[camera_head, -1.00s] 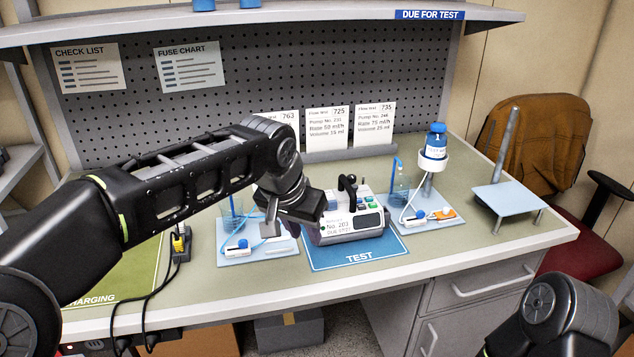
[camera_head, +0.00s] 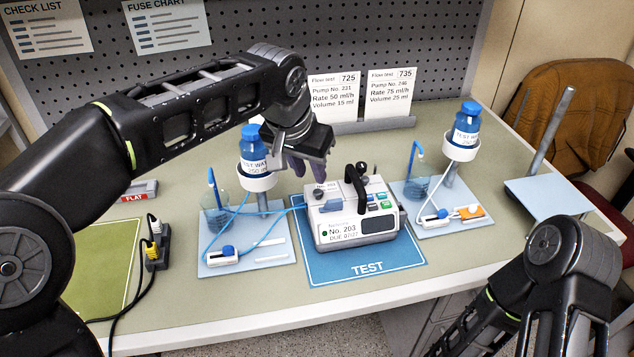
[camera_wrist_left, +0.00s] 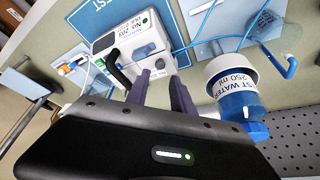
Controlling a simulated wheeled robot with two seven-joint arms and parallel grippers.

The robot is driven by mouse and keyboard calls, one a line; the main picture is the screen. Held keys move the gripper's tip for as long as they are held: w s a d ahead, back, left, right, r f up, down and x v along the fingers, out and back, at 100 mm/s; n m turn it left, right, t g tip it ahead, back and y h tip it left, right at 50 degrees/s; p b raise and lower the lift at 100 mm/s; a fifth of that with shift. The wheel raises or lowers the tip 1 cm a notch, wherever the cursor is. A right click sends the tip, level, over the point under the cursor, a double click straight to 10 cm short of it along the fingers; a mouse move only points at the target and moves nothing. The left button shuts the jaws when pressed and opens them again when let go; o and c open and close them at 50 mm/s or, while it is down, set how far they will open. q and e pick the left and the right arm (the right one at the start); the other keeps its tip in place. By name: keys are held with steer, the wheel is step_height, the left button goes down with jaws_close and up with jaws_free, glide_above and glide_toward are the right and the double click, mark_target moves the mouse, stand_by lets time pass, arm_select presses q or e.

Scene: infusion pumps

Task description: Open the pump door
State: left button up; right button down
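The pump (camera_head: 342,232), a white box labelled No. 203 with a black upright handle (camera_head: 355,183), sits on the blue TEST mat (camera_head: 325,268). Its door cannot be told apart clearly and looks closed; a blue part (camera_head: 330,206) shows on its top left. My left gripper (camera_head: 300,168) is above and behind the pump's back left corner, apart from it. In the left wrist view, its two grey fingers (camera_wrist_left: 158,90) are spread and empty, with the pump (camera_wrist_left: 125,32) beyond them. My right arm shows at lower right, its gripper out of frame.
A blue-capped water bottle (camera_head: 253,150) on a stand is close left of my left gripper. Another bottle (camera_head: 466,127) stands right of the pump. Blue tubing (camera_head: 225,238) runs from the left stand's tray toward the pump. A pale stand (camera_head: 560,200) is at far right.

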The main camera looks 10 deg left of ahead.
mark_target(318, 191)
arm_select(q)
steer(key=shift+p+x, duration=0.3)
steer(key=shift+x, duration=3.7)
steer(key=shift+c, duration=0.3)
jaws_close()
steer(key=shift+r, duration=0.1)
